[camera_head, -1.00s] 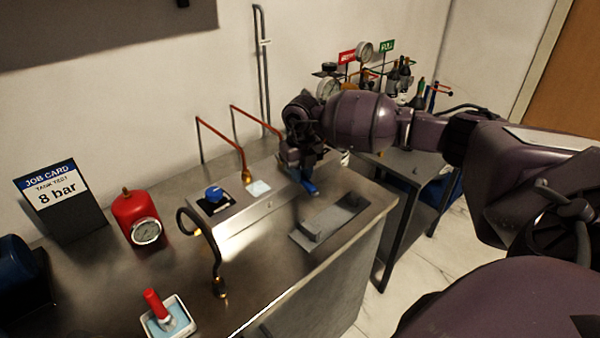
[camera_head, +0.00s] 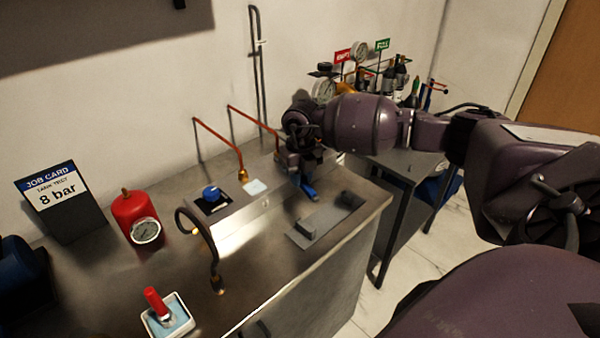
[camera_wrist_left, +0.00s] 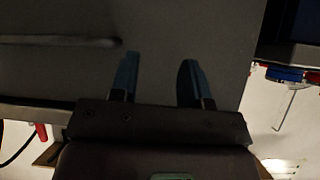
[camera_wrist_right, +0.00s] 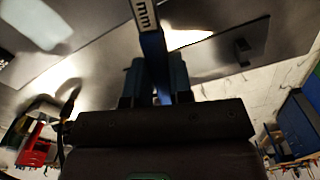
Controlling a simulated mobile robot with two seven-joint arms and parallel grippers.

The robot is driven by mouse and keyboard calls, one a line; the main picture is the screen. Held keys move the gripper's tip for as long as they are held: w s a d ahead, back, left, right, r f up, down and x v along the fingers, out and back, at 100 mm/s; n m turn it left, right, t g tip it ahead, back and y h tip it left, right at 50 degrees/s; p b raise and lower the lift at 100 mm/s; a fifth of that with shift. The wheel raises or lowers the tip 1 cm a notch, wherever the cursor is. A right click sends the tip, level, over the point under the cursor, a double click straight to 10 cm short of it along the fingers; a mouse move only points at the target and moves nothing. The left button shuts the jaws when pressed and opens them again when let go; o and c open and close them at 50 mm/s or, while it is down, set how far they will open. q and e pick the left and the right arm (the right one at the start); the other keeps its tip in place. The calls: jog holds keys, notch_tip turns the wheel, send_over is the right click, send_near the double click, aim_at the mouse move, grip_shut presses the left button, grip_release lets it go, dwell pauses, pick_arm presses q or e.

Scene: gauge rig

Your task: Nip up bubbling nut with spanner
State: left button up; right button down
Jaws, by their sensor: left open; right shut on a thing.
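My right gripper (camera_head: 299,174) is shut on a blue spanner (camera_head: 307,189), above the bench near the right end of the raised steel block. In the right wrist view, the spanner (camera_wrist_right: 156,62) stands between the closed fingers (camera_wrist_right: 156,82), with a white label ending in "mm". A copper pipe's brass fitting (camera_head: 243,175) sits at the block's back edge. A second copper pipe (camera_head: 252,127) runs down behind my right gripper, which hides its lower end. No bubbles can be made out. My left gripper (camera_wrist_left: 157,78) is open and empty in the left wrist view, outside the head view.
A grey holder (camera_head: 325,220) lies right of the block. A blue knob (camera_head: 211,194), black hose (camera_head: 186,224), red gauge cylinder (camera_head: 136,215), white tray with a red-handled tool (camera_head: 168,316) and job card (camera_head: 60,200) stand on the bench. A side table (camera_head: 400,168) is at right.

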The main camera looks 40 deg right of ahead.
aim_at(306, 185)
jog(key=shift+s+a+r+p, duration=0.15)
jog(key=shift+s+p, duration=0.35)
jog(key=shift+s, duration=0.3)
pick_arm(q)
jog(key=shift+w+r+p, duration=0.2)
jog(key=shift+w+r, duration=0.05)
jog(key=shift+r, duration=0.5)
jog(key=shift+w+r+p, duration=0.15)
jog(key=shift+w+r, duration=0.1)
jog(key=shift+r, duration=0.45)
pick_arm(e)
jog(key=shift+s+a, duration=0.1)
jog(key=shift+s, duration=0.45)
jog(key=shift+r+p, duration=0.5)
jog(key=shift+r, duration=0.25)
jog(key=shift+r+p, duration=0.85)
jog(key=shift+r, duration=0.55)
pick_arm(q)
jog(key=r, duration=0.3)
jog(key=shift+w+r+t, duration=0.1)
jog(key=shift+w+t, duration=0.15)
jog(key=shift+t, duration=0.05)
jog(key=shift+s, duration=0.15)
pick_arm(e)
jog(key=shift+s, duration=0.1)
